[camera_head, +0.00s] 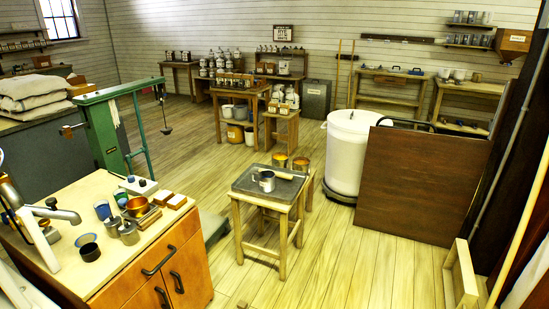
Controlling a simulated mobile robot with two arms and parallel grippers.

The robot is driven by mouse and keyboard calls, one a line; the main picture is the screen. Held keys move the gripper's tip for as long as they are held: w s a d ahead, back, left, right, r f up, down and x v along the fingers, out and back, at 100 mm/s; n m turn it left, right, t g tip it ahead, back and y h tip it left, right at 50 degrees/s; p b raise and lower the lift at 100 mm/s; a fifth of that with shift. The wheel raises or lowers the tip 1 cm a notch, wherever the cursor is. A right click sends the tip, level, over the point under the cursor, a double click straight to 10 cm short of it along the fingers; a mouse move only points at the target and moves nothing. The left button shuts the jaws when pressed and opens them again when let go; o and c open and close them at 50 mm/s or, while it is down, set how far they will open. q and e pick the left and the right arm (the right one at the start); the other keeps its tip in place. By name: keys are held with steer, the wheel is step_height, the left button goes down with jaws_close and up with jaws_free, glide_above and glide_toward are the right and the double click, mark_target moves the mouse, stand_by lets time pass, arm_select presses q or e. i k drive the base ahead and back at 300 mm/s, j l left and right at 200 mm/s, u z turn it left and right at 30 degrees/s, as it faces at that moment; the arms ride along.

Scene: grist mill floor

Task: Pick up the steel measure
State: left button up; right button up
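A steel measure (266,181), a shiny cup that seems to have a side handle, stands upright on the grey top of a small wooden table (246,183) in the middle of the floor. A pale stick-like piece (284,175) lies beside it on the same top. Two more grey metal cups (112,227) stand close together on the wooden cabinet at the left, so more than one vessel here could pass for a steel measure. Neither of my grippers can be made out in this view.
A white bin (345,155) and a large brown panel (415,190) stand right of the small table. Open plank floor (345,265) lies in front of the panel.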

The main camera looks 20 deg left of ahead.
mark_target(281, 162)
steer(key=i+j+u, duration=0.1)
steer(key=i+j, duration=0.2)
steer(key=i, duration=0.15)
steer(key=i+j+u, duration=0.1)
steer(key=i+j, duration=0.2)
steer(key=i, duration=0.15)
steer(key=i+j, duration=0.2)
steer(key=i, duration=0.3)
steer(key=i+j+u, duration=0.15)
steer(key=i, duration=0.3)
steer(key=j, duration=0.1)
